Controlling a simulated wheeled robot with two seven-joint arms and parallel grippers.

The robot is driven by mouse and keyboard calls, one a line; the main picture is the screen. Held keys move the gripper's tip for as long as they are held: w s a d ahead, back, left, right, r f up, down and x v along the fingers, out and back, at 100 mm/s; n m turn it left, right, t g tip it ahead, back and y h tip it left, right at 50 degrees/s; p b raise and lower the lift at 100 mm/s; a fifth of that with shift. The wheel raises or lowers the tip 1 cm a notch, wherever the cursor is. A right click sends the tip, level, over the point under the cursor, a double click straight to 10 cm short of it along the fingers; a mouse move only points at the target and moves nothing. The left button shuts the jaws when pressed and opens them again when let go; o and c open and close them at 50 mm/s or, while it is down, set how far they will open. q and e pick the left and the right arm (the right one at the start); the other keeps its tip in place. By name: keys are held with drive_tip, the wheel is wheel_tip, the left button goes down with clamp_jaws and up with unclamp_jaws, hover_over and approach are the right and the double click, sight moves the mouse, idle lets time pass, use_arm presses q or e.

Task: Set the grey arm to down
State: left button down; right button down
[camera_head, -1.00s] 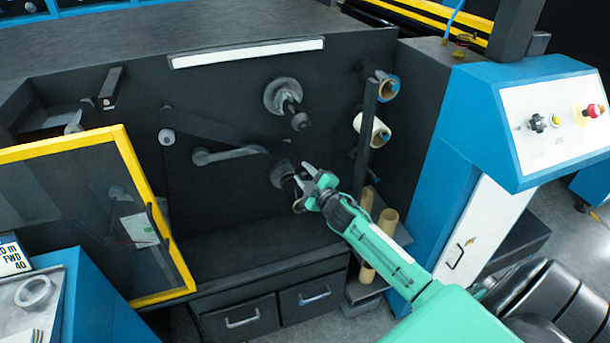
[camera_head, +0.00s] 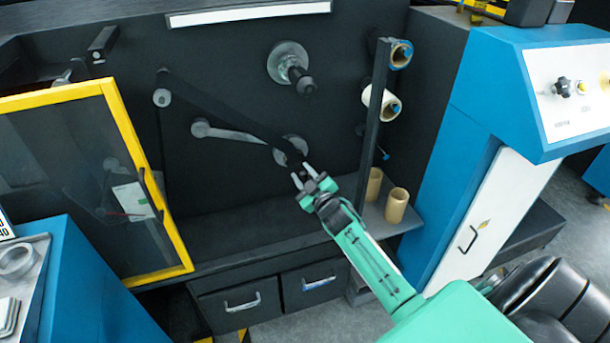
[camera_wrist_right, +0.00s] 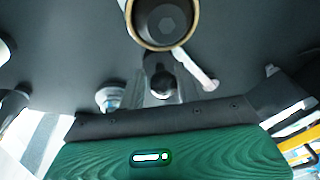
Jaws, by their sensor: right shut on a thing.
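The grey arm (camera_head: 228,133) is on the dark machine face. It runs from its pivot at the left, sloping down to the right, and its far end is hidden behind a dark band (camera_head: 225,118) and my gripper. My right gripper (camera_head: 302,178) is at that far end, in front of the lower grey disc (camera_head: 290,149), and is shut on it; the fingers cover the exact contact. The right wrist view shows a rounded metal end (camera_wrist_right: 162,84) below a dark round part with a tan rim (camera_wrist_right: 164,22). My left gripper is not in view.
An upper spindle (camera_head: 292,70) sits above the gripper. A dark upright post (camera_head: 373,125) with rolls (camera_head: 380,100) stands to the right, and tan cores (camera_head: 397,205) stand on the shelf. A yellow-framed door (camera_head: 120,125) is open at the left.

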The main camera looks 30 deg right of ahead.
drive_tip(key=shift+a+f, duration=0.15)
drive_tip(key=shift+a, duration=0.05)
drive_tip(key=c, duration=1.2)
unclamp_jaws()
drive_tip(key=shift+o, duration=0.2)
drive_tip(key=shift+s, duration=0.55)
use_arm(q)
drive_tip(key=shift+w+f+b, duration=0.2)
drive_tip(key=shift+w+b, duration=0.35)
drive_tip(key=shift+b, duration=0.25)
use_arm(e)
drive_tip(key=s, duration=1.2)
drive_tip(key=shift+s+a+f, duration=0.35)
drive_tip(key=shift+a+f, duration=0.05)
drive_tip(key=shift+f, duration=0.05)
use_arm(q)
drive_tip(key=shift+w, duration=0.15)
